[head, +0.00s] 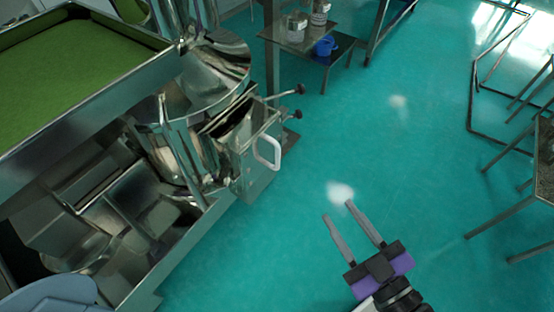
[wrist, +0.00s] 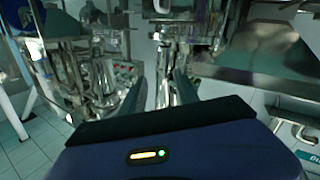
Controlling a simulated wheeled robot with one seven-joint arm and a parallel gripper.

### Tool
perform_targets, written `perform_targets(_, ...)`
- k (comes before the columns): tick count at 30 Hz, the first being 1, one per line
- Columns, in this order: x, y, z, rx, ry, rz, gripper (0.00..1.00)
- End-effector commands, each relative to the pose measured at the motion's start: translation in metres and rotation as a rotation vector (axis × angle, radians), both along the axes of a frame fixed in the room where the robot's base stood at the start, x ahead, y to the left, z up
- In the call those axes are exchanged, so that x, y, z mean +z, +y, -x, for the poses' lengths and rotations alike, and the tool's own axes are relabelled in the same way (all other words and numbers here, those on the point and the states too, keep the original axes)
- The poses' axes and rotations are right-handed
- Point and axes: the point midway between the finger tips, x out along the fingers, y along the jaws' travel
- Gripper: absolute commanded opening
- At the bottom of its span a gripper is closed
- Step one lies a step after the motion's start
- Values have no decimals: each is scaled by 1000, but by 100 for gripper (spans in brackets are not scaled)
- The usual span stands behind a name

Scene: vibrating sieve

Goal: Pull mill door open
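The mill door (head: 262,150) is a shiny metal panel at the side of the steel machine, left of centre in the head view. It carries a white loop handle (head: 268,152) on its outer face. Whether the door stands ajar is hard to tell. My gripper (head: 338,209) is below and to the right of the handle, apart from it, over the teal floor. Its two fingers are spread with nothing between them. In the wrist view the fingers (wrist: 158,88) also show apart, pointing at blurred metal machinery. A white loop, perhaps the handle, shows at the top of that view.
Two black-knobbed rods (head: 297,90) stick out just above the door. A steel tray with a green bottom (head: 75,62) lies at upper left. A small shelf with jars and a blue mug (head: 325,46) stands behind. Metal frames (head: 505,205) stand at right. The floor between is clear.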

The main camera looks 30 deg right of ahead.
Motion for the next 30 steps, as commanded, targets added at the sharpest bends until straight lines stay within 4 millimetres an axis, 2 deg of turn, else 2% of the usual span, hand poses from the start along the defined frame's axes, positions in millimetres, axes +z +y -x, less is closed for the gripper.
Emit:
perform_targets(1,-14,-9,-18,-14,-32,104,37)
perform_targets(5,-32,-29,-58,-45,-75,428,37)
perform_targets(11,-58,-60,-124,-99,-88,1030,37)
perform_targets(16,-87,-85,-184,-122,-47,1652,37)
perform_targets(19,-112,-95,-216,-95,-7,2062,37)
perform_targets(22,-140,-92,-233,-24,7,2402,37)
perform_targets(25,-170,-81,-231,64,-9,2645,37)
perform_targets(27,-179,-75,-230,89,-29,2759,37)
perform_targets(30,-179,-71,-229,85,-51,2847,37)
